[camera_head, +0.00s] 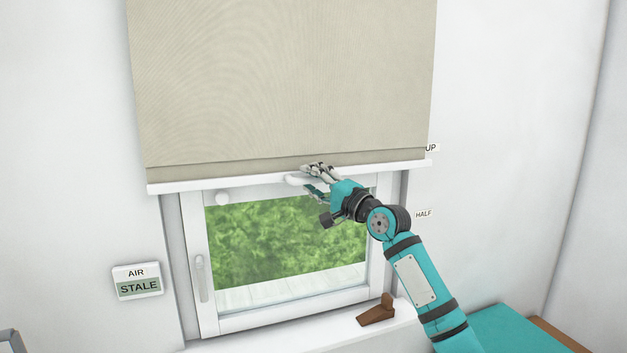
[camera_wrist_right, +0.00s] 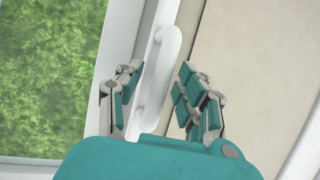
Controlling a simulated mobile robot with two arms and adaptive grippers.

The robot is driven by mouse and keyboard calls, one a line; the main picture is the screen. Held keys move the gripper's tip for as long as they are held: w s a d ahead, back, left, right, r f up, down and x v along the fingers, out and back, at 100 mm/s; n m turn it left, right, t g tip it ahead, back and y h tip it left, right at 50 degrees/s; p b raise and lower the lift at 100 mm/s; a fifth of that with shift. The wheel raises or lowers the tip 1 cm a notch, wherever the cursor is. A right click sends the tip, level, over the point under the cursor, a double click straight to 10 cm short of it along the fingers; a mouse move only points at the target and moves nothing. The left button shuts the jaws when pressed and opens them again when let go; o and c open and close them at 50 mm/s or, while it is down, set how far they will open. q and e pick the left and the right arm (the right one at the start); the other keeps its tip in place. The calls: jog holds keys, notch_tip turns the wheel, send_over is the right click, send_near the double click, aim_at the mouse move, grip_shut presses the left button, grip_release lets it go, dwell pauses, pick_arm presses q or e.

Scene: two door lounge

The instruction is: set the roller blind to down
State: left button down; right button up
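The beige roller blind (camera_head: 285,80) hangs over the upper part of the window, with a white bottom bar (camera_head: 225,183) along its lower edge. The bar's right end is just below the UP label (camera_head: 432,148) and above the HALF label (camera_head: 423,214). A white handle (camera_wrist_right: 163,60) sticks out from the bar. My right gripper (camera_head: 312,180) is at this handle. In the right wrist view its fingers (camera_wrist_right: 158,90) are open, one side on each side of the handle, with gaps visible. Any contact deeper in is hidden. My left gripper is not in view.
The window (camera_head: 205,290) below the blind is shut, with a handle (camera_head: 201,275) on its left frame. A brown wedge (camera_head: 377,312) lies on the sill (camera_head: 300,335). An AIR sign reading STALE (camera_head: 138,282) is on the wall at left. A teal surface (camera_head: 510,335) is at lower right.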

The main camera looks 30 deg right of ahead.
grip_shut()
